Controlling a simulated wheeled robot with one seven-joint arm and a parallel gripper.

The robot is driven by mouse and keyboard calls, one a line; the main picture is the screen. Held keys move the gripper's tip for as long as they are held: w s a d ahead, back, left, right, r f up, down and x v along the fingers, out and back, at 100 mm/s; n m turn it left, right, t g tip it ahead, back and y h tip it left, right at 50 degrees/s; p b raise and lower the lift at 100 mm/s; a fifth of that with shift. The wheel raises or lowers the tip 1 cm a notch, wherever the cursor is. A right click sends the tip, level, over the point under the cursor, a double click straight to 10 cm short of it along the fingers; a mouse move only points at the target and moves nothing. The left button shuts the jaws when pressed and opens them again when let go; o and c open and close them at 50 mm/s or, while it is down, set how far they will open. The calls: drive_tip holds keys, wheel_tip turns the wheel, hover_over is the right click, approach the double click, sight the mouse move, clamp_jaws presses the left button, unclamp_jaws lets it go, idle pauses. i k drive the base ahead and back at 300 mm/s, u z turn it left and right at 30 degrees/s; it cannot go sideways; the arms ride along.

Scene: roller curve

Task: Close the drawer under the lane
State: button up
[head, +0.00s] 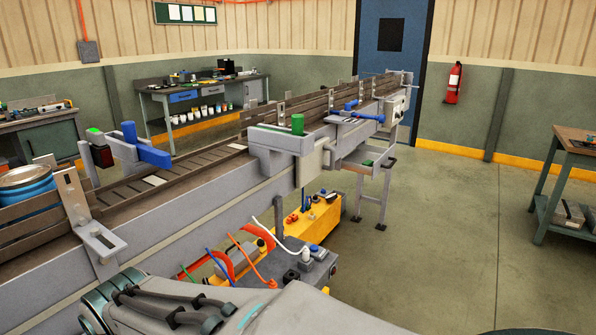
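The lane (190,205) is a long grey conveyor running from the lower left to the back right. My grey arm crosses the bottom of the head view, and my gripper is not in view.
The grey unit (318,272) with coloured hoses stands in front of the tray. A lane support leg (385,190) stands behind it. A workbench (575,155) is at the right. The floor (440,240) between is clear.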

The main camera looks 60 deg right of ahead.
sight(353, 161)
drive_tip(key=z, duration=3.05)
drive_tip(key=i, duration=2.4)
drive_tip(key=u, duration=0.7)
